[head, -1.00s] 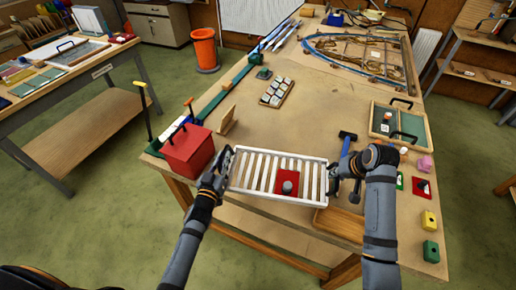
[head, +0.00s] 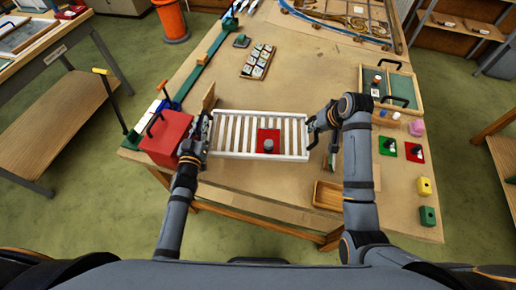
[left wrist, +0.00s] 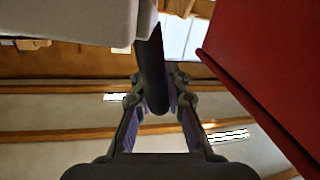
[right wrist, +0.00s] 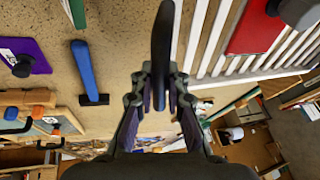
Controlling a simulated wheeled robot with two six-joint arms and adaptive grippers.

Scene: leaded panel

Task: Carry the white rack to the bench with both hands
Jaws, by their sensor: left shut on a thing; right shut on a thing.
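The white rack (head: 260,157) is a slatted tray held level over the front part of the bench (head: 300,85). A red square with a grey knob (head: 268,141) sits on it. My left gripper (head: 204,130) is at the rack's left end, shut on a dark bar handle (left wrist: 155,75). My right gripper (head: 313,125) is at the right end, shut on a black handle (right wrist: 161,45). The rack's white slats also show in the right wrist view (right wrist: 205,35). I cannot tell whether the rack's underside touches the bench top.
A red box (head: 166,138) stands close beside my left gripper. A blue-handled hammer (right wrist: 84,70) lies near the right end. A wooden tray (head: 328,195) is at the front edge. Several coloured blocks stand at the right. A tile board (head: 257,62) lies farther back.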

